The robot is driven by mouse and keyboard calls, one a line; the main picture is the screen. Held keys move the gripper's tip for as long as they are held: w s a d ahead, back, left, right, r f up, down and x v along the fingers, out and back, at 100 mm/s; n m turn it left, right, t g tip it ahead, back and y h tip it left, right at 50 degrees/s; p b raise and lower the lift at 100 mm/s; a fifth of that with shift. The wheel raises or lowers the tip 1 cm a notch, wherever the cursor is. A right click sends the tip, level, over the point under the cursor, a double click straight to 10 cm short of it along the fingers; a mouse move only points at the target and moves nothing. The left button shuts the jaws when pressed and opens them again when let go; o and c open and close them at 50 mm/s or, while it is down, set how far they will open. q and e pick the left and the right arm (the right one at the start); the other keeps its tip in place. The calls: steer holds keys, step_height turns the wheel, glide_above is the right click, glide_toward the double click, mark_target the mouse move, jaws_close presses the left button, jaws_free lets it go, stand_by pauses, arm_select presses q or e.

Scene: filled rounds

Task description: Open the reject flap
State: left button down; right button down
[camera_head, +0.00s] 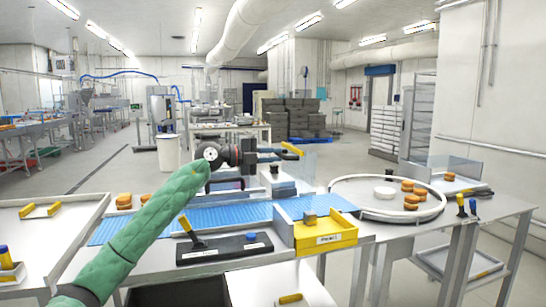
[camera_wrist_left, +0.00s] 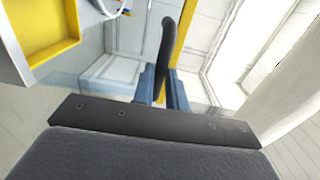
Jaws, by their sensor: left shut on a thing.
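My left arm reaches in from the lower left of the head view. Its gripper (camera_head: 276,154) is above the far side of the blue conveyor belt (camera_head: 225,218). In the left wrist view the blue fingertips (camera_wrist_left: 161,88) are shut on a dark curved handle (camera_wrist_left: 167,45). A yellow bar (camera_wrist_left: 185,32) is right behind it, and the bar also shows at the gripper in the head view (camera_head: 293,149). A clear panel hangs below the bar; I take these parts for the reject flap, but its hinge and opening are unclear. My right gripper is not in view.
A round table (camera_head: 345,207) holds buns and a white disc. A black panel (camera_head: 217,250) with a yellow-handled lever lies in front. A grey tray (camera_head: 40,250) is left.

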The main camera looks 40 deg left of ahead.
arm_select(q)
steer(key=shift+d+f, duration=0.2)
steer(key=shift+f, duration=0.3)
steer(key=c, duration=1.5)
jaws_free()
steer(key=shift+w, duration=0.1)
steer(key=shift+o, duration=0.5)
steer(key=shift+w, duration=0.1)
steer(key=b+v, duration=0.1)
steer(key=v, duration=0.7)
steer(key=shift+r, duration=0.1)
